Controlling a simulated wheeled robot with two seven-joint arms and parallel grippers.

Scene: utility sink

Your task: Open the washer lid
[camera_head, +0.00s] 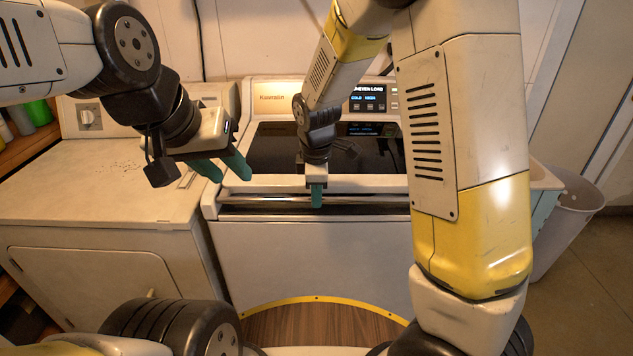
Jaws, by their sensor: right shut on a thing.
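The washer (310,255) stands ahead of me, white, with a lit display at its back. Its lid (272,148) has a dark glass panel and a pale front edge, and lies about flat. A silver bar (365,199) runs along the front edge, with a dark strip below it. My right gripper (317,196) points down at the middle of this bar and is shut on it; its fingertips overlap in this view. My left gripper (224,168) is open and empty, with its teal fingers apart, near the washer's front left corner. My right arm hides the lid's right side.
A white dryer-like machine (95,190) stands against the washer's left side, with a clear top. Bottles (38,112) sit on a wooden shelf at the far left. A grey bin (570,215) and a pale sink (543,176) are at the right.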

